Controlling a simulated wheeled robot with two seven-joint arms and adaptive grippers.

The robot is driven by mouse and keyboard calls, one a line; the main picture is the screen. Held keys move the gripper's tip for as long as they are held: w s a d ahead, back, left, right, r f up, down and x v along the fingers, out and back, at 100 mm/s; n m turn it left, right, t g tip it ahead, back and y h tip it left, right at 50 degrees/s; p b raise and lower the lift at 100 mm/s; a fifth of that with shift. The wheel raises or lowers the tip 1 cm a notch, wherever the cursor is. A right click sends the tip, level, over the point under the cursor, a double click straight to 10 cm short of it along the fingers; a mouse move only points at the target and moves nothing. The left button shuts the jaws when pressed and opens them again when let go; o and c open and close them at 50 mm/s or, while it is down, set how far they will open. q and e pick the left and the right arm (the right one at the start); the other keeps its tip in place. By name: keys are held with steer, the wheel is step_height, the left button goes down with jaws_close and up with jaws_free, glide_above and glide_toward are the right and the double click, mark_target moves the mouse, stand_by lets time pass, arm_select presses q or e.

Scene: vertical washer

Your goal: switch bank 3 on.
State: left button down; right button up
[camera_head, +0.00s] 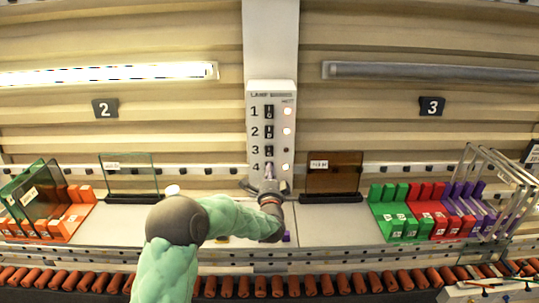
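The white lamp panel (257,95) stands on the central post, with switches numbered 1 to 4 from top to bottom. Switch 3 (269,150) shows in the third row, and the indicator beside it is dark. The lamp tube by the number 3 sign (432,106) is unlit. My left gripper (269,174) points up at the lower panel, its narrow tips together over row 4, just below switch 3. They cover most of switch 4; contact cannot be told. My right gripper is not in view.
A lit tube (110,74) hangs at left by the number 2 sign (105,108). A clear pane (130,173) and a brown pane (334,174) stand on either side of the panel. Coloured racks (408,229) stand at right. A roller conveyor (340,285) runs along the front.

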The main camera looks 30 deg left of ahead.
mark_target(269, 151)
arm_select(q)
steer(key=p+x, duration=0.2)
steer(key=x, duration=0.5)
steer(key=shift+w+a, duration=0.15)
steer(key=shift+w, duration=0.15)
